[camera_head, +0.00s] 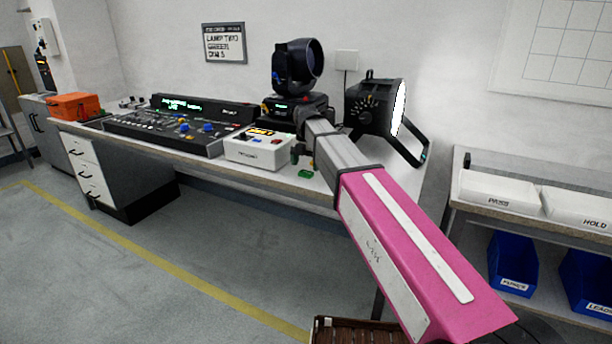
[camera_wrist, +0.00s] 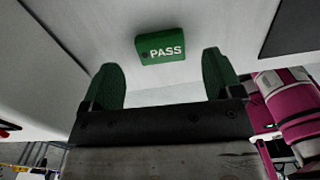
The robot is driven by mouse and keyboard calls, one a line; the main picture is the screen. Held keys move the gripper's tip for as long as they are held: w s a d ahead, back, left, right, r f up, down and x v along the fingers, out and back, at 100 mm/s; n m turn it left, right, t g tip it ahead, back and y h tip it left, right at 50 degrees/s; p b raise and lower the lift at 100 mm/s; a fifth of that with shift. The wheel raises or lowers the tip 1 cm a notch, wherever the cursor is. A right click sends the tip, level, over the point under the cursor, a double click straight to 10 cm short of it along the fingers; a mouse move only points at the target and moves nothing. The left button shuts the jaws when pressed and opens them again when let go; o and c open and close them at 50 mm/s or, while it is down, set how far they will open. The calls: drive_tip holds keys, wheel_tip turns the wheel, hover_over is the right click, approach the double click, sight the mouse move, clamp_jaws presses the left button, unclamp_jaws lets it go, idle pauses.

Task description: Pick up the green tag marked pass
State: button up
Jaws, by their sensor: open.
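The green tag marked PASS (camera_wrist: 161,46) lies flat on the light bench top in the wrist view. It also shows as a small green patch near the bench's front edge in the head view (camera_head: 306,174). My gripper (camera_wrist: 164,78) is open, with its two green fingertips apart. The tag appears beyond the fingertips, between their lines, and nothing is held. In the head view my gripper (camera_head: 301,155) is small and partly hidden by my own arm, just above the tag.
A white control box (camera_head: 258,152) stands just left of the tag. A moving-head light (camera_head: 296,68) and a black par can (camera_head: 374,108) stand behind. A mixing console (camera_head: 170,130) is further left. White trays marked PASS (camera_head: 497,190) and HOLD (camera_head: 580,208) sit on the right-hand shelf.

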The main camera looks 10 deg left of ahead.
sight(306, 172)
drive_tip(key=shift+f, duration=1.55)
drive_tip(key=c, duration=1)
drive_tip(key=shift+r, duration=0.1)
